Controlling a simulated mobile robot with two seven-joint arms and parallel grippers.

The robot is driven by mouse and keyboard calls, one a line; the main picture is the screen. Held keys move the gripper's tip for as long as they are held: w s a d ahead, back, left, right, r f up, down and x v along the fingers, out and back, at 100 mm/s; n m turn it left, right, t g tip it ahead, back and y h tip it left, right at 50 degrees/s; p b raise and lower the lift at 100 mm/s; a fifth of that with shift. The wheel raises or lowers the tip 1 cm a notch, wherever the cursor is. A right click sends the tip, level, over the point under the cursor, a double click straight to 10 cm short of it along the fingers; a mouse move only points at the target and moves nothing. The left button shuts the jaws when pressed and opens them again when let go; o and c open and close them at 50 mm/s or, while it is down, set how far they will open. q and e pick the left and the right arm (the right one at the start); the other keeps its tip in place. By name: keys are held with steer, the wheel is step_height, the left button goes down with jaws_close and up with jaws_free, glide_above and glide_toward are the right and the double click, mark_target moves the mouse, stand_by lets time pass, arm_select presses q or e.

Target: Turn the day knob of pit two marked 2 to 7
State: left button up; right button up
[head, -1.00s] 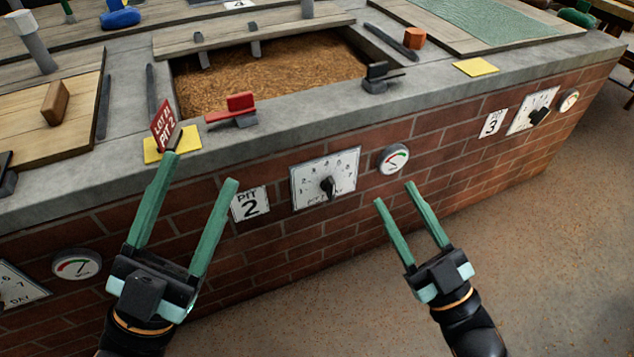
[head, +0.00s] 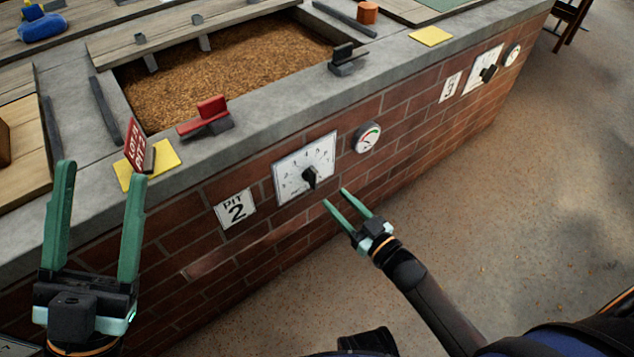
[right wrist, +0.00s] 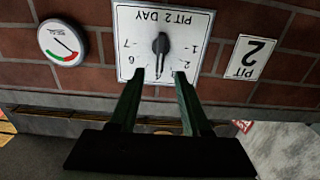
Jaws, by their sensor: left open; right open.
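The pit 2 day dial (head: 292,176) is a white plate on the brick wall, with a black day knob (head: 310,177) near its lower middle. In the right wrist view the dial (right wrist: 126,20) appears upside down, with the knob (right wrist: 161,44) upright along the picture; the exact number it points at is unclear. My right gripper (head: 336,196) is open and empty, just right of and below the knob, apart from it. In the right wrist view its fingertips (right wrist: 159,73) straddle the knob's line, short of it. My left gripper (head: 101,172) is open and empty at far left.
The PIT 2 sign (head: 235,208) is left of the dial and a round gauge (head: 367,137) right of it. Above are a red-handled block (head: 207,115) and the grain pit (head: 220,70). The pit 3 dial (head: 478,72) is further right. Floor at right is clear.

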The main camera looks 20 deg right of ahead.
mark_target(317, 180)
steer(key=b+x, duration=0.2)
steer(key=x, duration=0.4)
steer(key=shift+w+f, duration=0.1)
steer(key=shift+w, duration=0.1)
arm_select(q)
steer(key=shift+w+d+f, duration=0.1)
steer(key=shift+d+f, duration=0.1)
steer(key=shift+f, duration=1.4)
arm_select(e)
steer(key=shift+x, duration=0.8)
steer(key=shift+a, duration=0.1)
jaws_close()
